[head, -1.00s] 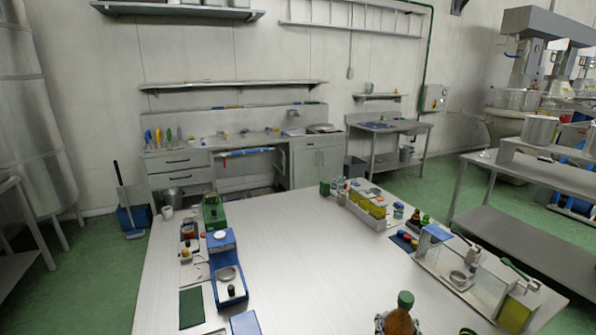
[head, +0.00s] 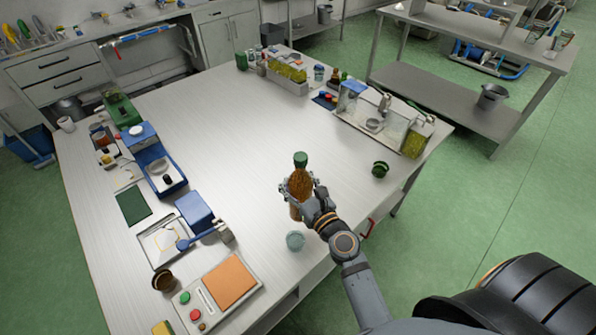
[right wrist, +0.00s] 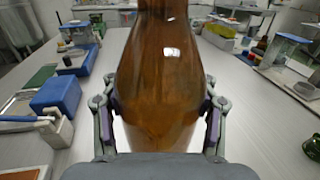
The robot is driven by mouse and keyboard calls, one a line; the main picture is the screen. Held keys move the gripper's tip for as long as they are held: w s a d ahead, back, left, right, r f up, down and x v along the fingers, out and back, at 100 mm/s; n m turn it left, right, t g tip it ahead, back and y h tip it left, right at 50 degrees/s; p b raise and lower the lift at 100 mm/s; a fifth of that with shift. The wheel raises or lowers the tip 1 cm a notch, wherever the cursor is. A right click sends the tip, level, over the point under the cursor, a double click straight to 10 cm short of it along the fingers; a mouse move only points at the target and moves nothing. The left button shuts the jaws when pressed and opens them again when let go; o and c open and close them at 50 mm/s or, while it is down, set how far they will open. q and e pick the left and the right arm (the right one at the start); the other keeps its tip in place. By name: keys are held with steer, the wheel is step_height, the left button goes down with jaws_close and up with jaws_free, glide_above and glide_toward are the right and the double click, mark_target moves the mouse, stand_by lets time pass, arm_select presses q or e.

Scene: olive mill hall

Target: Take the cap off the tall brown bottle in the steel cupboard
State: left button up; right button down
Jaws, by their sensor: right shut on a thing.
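A tall brown glass bottle (head: 298,182) with a green cap (head: 301,158) is upright at the near part of the white worktable. The cap is on its neck. My right gripper (head: 299,192) is shut around the bottle's body, with a finger on each side. In the right wrist view the brown bottle (right wrist: 158,60) fills the middle between the fingers; its cap is out of that picture. I cannot tell whether its base touches the table. A closed grey cupboard (head: 228,38) stands by the back wall. My left gripper is not in view.
A small green bowl (head: 380,169) is to the right. A scale (head: 222,290) and a blue box (head: 194,207) are at the left. The table middle (head: 230,120) is clear.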

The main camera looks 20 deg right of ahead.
steer(key=s+a+r+n+g+y, duration=0.3)
steer(key=a+r+n+g+y, duration=0.1)
steer(key=a+r+n+y, duration=0.1)
steer(key=s+a+r+n+g+y, duration=0.3)
steer(key=a+r+n+g+y, duration=0.2)
steer(key=a+y, duration=0.2)
steer(key=shift+s+a+r+n+g+y, duration=0.15)
steer(key=shift+a+n+g+y, duration=0.2)
steer(key=shift+a, duration=0.65)
